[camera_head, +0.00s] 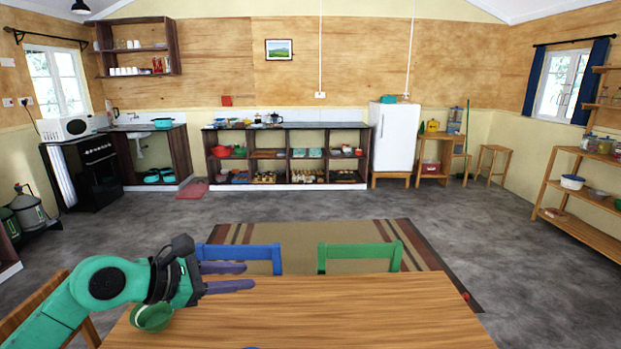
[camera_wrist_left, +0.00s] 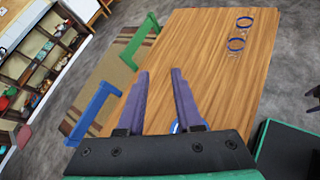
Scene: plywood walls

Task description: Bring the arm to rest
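My left arm comes in from the left of the head view. My left gripper (camera_head: 248,276) is over the left far part of the wooden table (camera_head: 340,315), with its two purple fingers pointing right. In the left wrist view the fingers of this gripper (camera_wrist_left: 161,72) stand apart with nothing between them, above the table top (camera_wrist_left: 205,50). My right gripper cannot be made out in either view.
A green bowl (camera_head: 152,318) is below my left wrist at the table's left edge. Blue-rimmed round things (camera_wrist_left: 236,45) lie on the table. A blue chair (camera_head: 240,252) and a green chair (camera_head: 360,251) stand at its far edge. The table's middle is bare.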

